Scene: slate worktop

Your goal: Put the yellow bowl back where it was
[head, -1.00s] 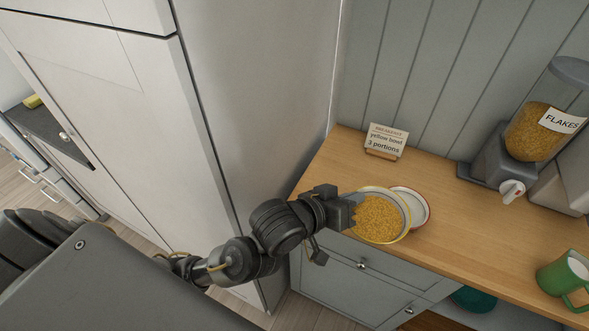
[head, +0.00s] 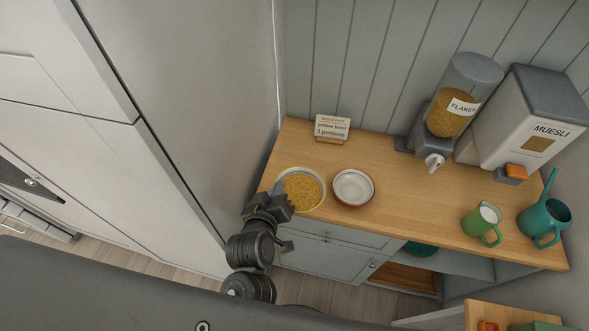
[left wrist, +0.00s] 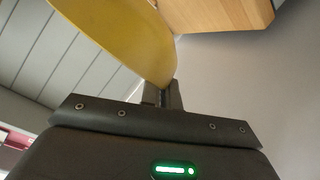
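The yellow bowl (head: 323,200), full of golden flakes (head: 301,188), is at the left end of the wooden counter. My left gripper (head: 278,188) is shut on its near-left rim. In the left wrist view the bowl's yellow outer wall (left wrist: 130,38) runs down between the fingers (left wrist: 163,95). I cannot tell whether the bowl touches the counter or hangs just above it. A card (head: 332,128) behind it reads "yellow bowl, 3 portions". My right gripper is not in view.
A white bowl with a red rim (head: 353,188) stands just right of the yellow bowl. Tall white cabinet panels stand left. Counter (head: 410,200) right of the white bowl is clear.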

